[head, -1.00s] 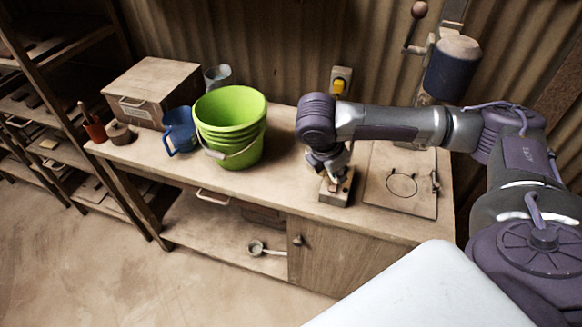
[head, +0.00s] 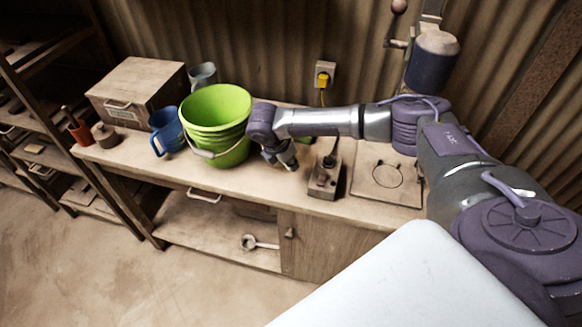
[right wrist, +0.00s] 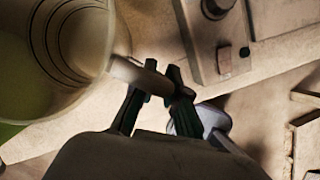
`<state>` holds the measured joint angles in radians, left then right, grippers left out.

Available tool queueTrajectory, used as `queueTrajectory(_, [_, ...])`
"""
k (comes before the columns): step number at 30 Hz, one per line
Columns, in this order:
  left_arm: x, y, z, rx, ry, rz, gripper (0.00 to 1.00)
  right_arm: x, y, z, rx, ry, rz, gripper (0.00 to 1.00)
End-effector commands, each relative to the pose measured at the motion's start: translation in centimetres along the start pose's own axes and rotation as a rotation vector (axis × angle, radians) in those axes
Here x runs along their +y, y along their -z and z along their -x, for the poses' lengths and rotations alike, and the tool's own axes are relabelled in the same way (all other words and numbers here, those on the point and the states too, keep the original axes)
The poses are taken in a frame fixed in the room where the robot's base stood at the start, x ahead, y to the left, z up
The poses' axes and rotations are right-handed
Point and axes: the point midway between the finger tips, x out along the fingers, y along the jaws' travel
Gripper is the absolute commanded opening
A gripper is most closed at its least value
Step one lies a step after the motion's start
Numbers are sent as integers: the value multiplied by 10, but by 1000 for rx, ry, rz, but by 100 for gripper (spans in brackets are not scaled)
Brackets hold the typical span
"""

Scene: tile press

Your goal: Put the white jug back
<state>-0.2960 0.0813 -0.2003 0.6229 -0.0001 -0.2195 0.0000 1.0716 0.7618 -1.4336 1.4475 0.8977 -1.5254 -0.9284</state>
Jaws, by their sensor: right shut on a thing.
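The white jug (right wrist: 107,30) fills the upper left of the right wrist view, its round mouth and ringed inside facing the camera. My right gripper (right wrist: 158,92) is shut on the jug's handle. In the head view the right gripper (head: 289,165) is low over the workbench (head: 250,190), just right of the green bucket (head: 217,120). The jug cannot be made out there; my arm seems to hide it. My left gripper is not in view.
A small box with a lever (head: 323,180) stands close to the right of the gripper. A board with a drawn circle (head: 385,185) lies further right. A blue jug (head: 165,133), a wooden box (head: 140,90) and a grey vessel (head: 203,75) stand left of or behind the bucket.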

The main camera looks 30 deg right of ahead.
Motion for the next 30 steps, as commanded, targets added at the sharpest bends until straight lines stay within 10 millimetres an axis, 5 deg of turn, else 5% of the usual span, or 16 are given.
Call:
queueTrajectory(6, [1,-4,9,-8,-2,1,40,-2,10,-24,-2,1,0,0])
queueTrajectory(17, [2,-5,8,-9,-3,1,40,-2,12,-29,-1,1,0,0])
queueTrajectory(18, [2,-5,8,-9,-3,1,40,-2,12,-29,-1,1,0,15])
queueTrajectory(22, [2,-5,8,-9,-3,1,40,-2,12,-29,-1,1,0,37])
queueTrajectory(30, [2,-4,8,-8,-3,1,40,-2,12,-29,-1,1,0,37])
